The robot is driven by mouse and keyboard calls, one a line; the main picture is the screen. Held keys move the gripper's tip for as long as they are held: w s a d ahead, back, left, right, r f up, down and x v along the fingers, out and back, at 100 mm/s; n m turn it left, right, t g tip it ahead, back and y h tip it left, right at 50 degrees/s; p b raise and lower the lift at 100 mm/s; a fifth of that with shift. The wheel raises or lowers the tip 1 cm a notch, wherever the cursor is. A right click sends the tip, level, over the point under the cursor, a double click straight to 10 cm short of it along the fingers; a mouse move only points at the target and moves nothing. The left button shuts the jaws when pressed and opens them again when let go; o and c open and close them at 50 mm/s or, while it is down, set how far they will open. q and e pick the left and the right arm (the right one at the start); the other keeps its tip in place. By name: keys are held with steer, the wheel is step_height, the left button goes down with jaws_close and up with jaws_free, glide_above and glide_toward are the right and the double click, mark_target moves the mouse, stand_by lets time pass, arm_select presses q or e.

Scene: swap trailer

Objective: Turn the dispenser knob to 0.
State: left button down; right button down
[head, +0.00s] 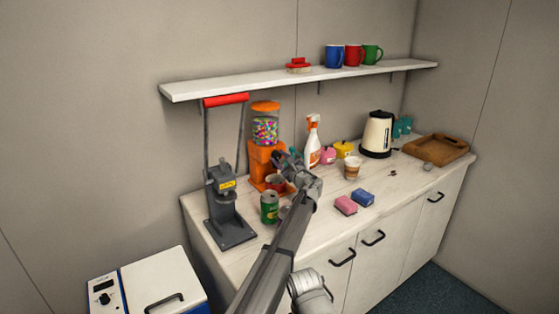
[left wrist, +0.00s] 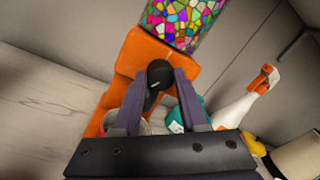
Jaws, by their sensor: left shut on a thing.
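The orange dispenser (head: 259,155) stands on the counter with a clear globe of colourful candy (head: 265,130) under an orange lid. In the left wrist view its orange body (left wrist: 150,55) fills the middle, with the globe (left wrist: 185,18) above. The knob's numbers cannot be read. In the head view my left gripper (head: 284,163) is at the dispenser's front and hides the knob. My right gripper is not in view.
A can crusher (head: 226,190) with a red handle and a green can (head: 269,208) stand left of my arm. A shelf (head: 230,86) hangs above.

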arm_select(q)
steer(key=shift+n, duration=0.4)
steer(key=shift+c, duration=2.2)
jaws_free()
